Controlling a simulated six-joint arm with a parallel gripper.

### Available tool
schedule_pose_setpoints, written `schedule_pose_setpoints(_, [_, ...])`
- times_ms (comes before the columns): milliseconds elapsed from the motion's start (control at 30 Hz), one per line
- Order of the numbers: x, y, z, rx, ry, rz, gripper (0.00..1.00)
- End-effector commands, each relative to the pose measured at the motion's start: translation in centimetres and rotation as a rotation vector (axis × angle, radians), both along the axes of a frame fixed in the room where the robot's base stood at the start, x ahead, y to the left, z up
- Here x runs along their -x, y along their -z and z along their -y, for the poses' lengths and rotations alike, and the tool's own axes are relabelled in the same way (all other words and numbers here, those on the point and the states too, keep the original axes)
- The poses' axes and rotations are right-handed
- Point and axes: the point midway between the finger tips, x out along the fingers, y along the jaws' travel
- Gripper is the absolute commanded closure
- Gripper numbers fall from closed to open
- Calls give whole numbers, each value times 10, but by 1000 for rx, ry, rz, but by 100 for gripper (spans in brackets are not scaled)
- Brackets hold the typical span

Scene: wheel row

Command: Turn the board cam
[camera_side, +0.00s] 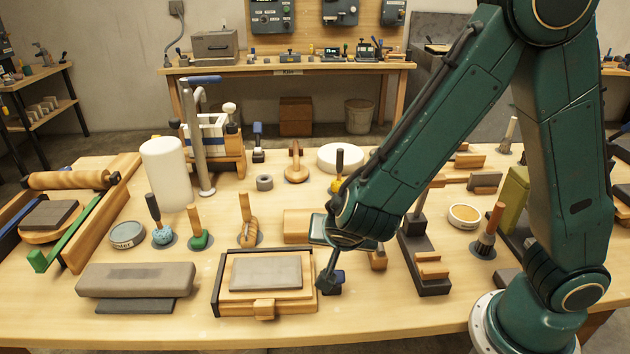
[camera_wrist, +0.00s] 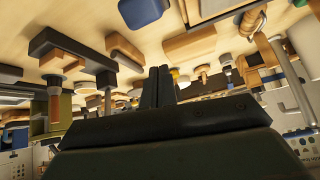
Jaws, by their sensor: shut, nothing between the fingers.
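A wooden board (camera_side: 231,299) carrying a grey slab (camera_side: 265,272) lies at the front middle of the table, with a small wooden block at its front edge. A dark blue piece (camera_side: 337,282) stands just beyond the board's right side; it looks like the cam, though I cannot be sure. In the wrist view the blue piece (camera_wrist: 122,38) shows up and left of the fingertips. My gripper (camera_side: 324,281) is down by the board's right edge, near the blue piece; I cannot tell whether they touch. In the wrist view my black fingers (camera_wrist: 160,72) are together and empty.
A black stand with wooden blocks (camera_side: 427,277) stands close to the right. A grey block (camera_side: 135,279) lies to the left. Several handled tools, a white cylinder (camera_side: 164,173) and a round tin (camera_side: 127,234) stand behind. The table's front strip is clear.

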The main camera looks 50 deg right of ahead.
Motion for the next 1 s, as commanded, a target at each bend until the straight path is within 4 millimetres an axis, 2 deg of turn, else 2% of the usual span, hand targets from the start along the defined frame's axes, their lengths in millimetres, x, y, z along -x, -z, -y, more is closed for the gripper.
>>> schedule_pose_setpoints(733, [43, -38, -53, -2, -5, 2, 100])
schedule_pose_setpoints(1000, [54, -48, -65, -1, -4, 2, 100])
